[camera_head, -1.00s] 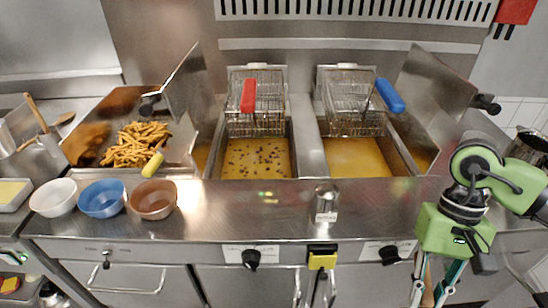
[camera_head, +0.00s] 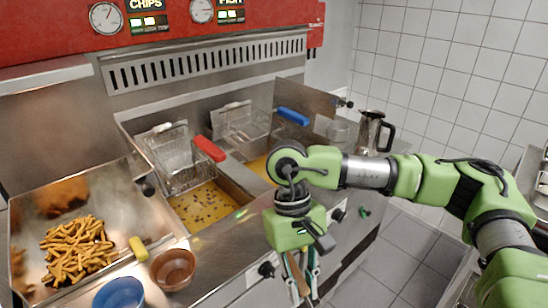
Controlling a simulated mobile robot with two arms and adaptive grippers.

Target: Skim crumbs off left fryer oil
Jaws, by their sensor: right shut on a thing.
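The left fryer's oil (camera_head: 203,207) is yellow with many dark crumbs spread over it. Its wire basket (camera_head: 178,165) with a red handle (camera_head: 209,148) is raised at the back, clear of the open oil. My right gripper (camera_head: 303,284) points down in front of the fryer counter, to the right of the left fryer. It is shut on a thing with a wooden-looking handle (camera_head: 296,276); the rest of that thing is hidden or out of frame. My left gripper is out of view.
The right fryer (camera_head: 259,167) has a blue-handled basket (camera_head: 243,130), partly behind my right arm. Fries (camera_head: 76,249) lie in the steel tray at left. A brown bowl (camera_head: 173,269) and blue bowl (camera_head: 119,293) stand at the front. A steel jug (camera_head: 373,133) stands at the back right.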

